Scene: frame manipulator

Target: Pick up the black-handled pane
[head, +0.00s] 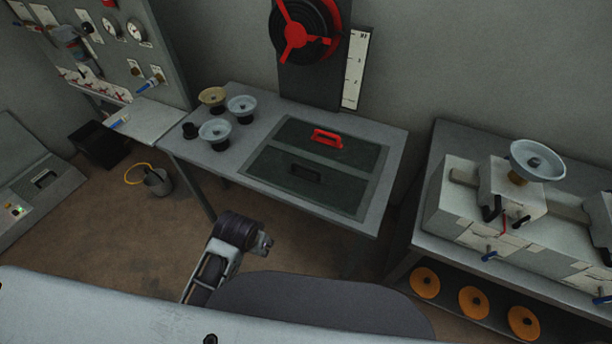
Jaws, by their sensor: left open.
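The black-handled pane (335,190) is a dark green panel lying flat in the near half of a grey frame on the middle table. Its black handle (305,173) stands up near its middle. A matching pane with a red handle (327,138) lies in the far half. My left gripper (265,243) is small in the view, at the end of my dark wrist, in front of and below the table's near edge. It is open and apart from the pane, with nothing visible in it. My right gripper is not in view.
Several round dishes on black bases (214,131) stand at the left of the table (230,165). A red-spoked reel (297,35) hangs behind. A bench with grey blocks (470,205) stands at the right. A bucket (158,180) is on the floor at left.

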